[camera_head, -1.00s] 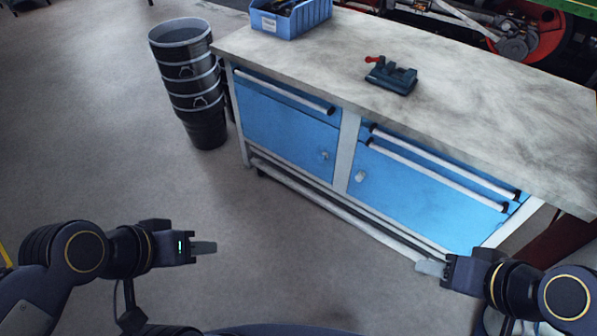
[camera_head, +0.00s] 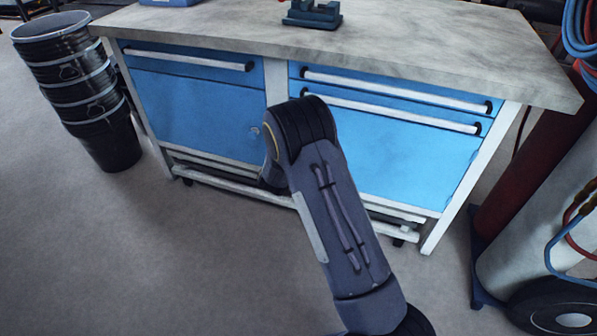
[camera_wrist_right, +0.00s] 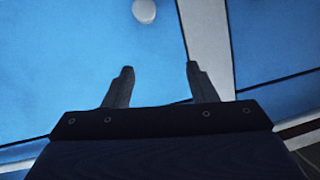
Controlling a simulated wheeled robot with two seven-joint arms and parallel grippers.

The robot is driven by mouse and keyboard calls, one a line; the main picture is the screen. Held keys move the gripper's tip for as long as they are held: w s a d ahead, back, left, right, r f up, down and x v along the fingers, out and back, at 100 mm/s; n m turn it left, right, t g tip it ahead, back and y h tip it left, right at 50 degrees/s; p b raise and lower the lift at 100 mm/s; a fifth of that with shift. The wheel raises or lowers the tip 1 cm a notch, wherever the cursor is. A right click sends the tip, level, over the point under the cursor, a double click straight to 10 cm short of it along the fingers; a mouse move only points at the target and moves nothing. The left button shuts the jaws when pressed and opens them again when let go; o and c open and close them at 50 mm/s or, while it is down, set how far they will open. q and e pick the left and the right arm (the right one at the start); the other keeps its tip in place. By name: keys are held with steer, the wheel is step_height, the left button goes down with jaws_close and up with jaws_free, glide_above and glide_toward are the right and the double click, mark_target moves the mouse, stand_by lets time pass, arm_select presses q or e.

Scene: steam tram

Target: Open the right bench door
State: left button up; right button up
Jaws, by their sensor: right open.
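The right bench door (camera_head: 410,165) is a blue panel under two thin drawers and looks closed. My right arm covers its left edge and its knob in the head view. In the head view this gripper is hidden behind my arm. My left gripper is out of view.
The left bench door (camera_head: 195,110) is shut. The grey worktop (camera_head: 410,55) overhangs above, with a small vise (camera_head: 313,13) on it. Black stacked buckets (camera_head: 85,95) stand left. A white gas cylinder (camera_head: 540,215) stands right. The floor (camera_head: 160,260) at front left is clear.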

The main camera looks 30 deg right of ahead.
step_height(320, 180, down, 9)
steer(key=h+b, duration=0.3)
steer(key=h, duration=0.1)
arm_select(q)
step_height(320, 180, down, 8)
steer(key=b, duration=0.2)
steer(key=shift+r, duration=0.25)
arm_select(e)
steer(key=x, duration=0.7)
steer(key=shift+w+r+t, duration=0.2)
steer(key=shift+w+t, duration=0.1)
steer(key=shift+w, duration=0.05)
steer(key=shift+a, duration=0.1)
steer(key=shift+c, duration=0.4)
jaws_close()
